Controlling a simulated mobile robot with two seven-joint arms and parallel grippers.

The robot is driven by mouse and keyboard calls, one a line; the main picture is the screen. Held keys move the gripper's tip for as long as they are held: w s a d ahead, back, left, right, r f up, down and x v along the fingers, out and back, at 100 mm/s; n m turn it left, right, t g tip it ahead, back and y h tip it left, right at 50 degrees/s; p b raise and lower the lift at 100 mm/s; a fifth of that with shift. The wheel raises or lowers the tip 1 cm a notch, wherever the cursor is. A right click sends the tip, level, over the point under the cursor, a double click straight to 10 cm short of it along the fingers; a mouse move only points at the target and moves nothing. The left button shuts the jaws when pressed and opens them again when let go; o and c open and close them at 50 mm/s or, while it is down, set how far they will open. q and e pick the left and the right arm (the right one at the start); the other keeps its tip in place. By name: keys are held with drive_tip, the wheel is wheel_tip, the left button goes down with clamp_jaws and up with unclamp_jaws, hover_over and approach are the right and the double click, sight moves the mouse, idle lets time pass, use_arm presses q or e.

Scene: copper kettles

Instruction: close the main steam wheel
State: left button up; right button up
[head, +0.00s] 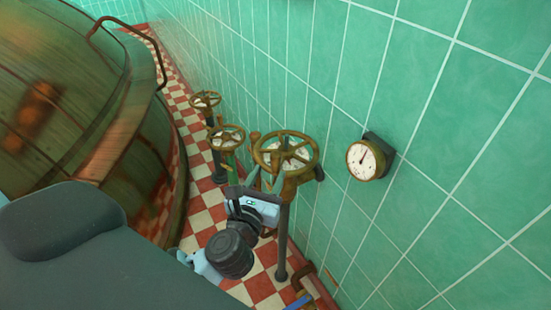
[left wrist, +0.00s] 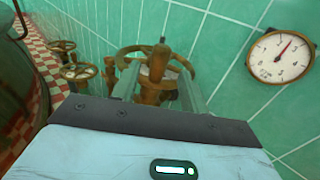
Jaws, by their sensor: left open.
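The largest valve wheel (head: 310,152), brass-brown with spokes, stands nearest on a dark upright pipe by the tiled wall; I take it as the main steam wheel. My right gripper is not in view.
Two smaller valve wheels (head: 226,138) (head: 205,100) stand farther back along the wall. A round gauge (head: 362,160) is on the green tiled wall to the right. A large copper kettle (head: 60,90) fills the left. Red and white checkered floor (head: 205,195) lies between.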

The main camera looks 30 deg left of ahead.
sight(274, 163)
use_arm(q)
drive_tip(key=w, duration=0.3)
drive_tip(key=w+a, duration=0.1)
drive_tip(key=w, duration=0.2)
drive_tip(key=shift+w+a, duration=0.1)
drive_tip(key=shift+w, duration=0.05)
drive_tip(key=shift+c, duration=0.4)
clamp_jaws()
